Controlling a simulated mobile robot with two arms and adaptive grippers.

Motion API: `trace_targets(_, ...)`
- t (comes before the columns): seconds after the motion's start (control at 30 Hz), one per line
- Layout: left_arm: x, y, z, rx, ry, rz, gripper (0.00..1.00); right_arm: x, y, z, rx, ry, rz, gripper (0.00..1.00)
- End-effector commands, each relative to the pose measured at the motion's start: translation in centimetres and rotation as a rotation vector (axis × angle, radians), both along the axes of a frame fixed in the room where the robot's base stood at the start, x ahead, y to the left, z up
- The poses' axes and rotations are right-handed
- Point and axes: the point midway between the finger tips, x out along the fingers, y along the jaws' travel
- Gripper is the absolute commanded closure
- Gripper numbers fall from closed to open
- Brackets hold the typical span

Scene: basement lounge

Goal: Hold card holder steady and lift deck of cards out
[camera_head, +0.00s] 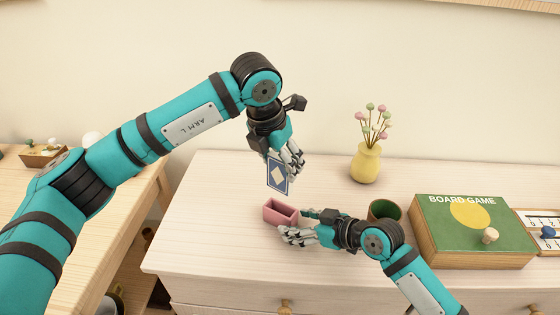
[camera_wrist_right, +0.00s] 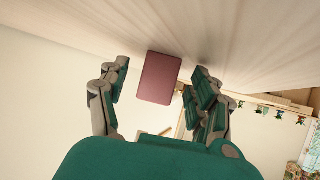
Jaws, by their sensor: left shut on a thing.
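The deck of cards (camera_head: 277,178), blue with a white diamond, is upright and above the pink card holder (camera_head: 272,216). My left gripper (camera_head: 287,162) is shut on the deck's upper part, and its fingers hide some of it. The card holder stands on the pale dresser top, with its open top showing empty. My right gripper (camera_head: 305,224) is low at the holder's right side. In the right wrist view the holder (camera_wrist_right: 160,78) shows between the spread fingers of my right gripper (camera_wrist_right: 160,88), with a clear gap on its left; contact on its right cannot be told.
On the dresser (camera_head: 200,225) a yellow vase (camera_head: 366,164) with flowers stands behind. The dresser's left part is clear.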

Motion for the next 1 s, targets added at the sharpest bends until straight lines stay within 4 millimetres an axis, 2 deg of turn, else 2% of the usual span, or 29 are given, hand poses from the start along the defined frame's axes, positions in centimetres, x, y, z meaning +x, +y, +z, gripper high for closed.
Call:
trace_targets(0.33, 0.0, 0.0, 0.0, -0.001, -0.001, 0.0, 0.75, -0.3, -0.6, 0.4, -0.001, -0.002, -0.001, 0.35)
trace_targets(0.8, 0.0, 0.0, 0.0, -0.001, -0.001, 0.0, 0.75, -4.8, -7.1, 4.6, -0.004, -0.001, -0.001, 0.35)
trace_targets(1.0, 0.0, 0.0, 0.0, -0.001, -0.001, 0.0, 0.75, -5.8, -8.5, 5.6, -0.001, 0.0, -0.001, 0.35)
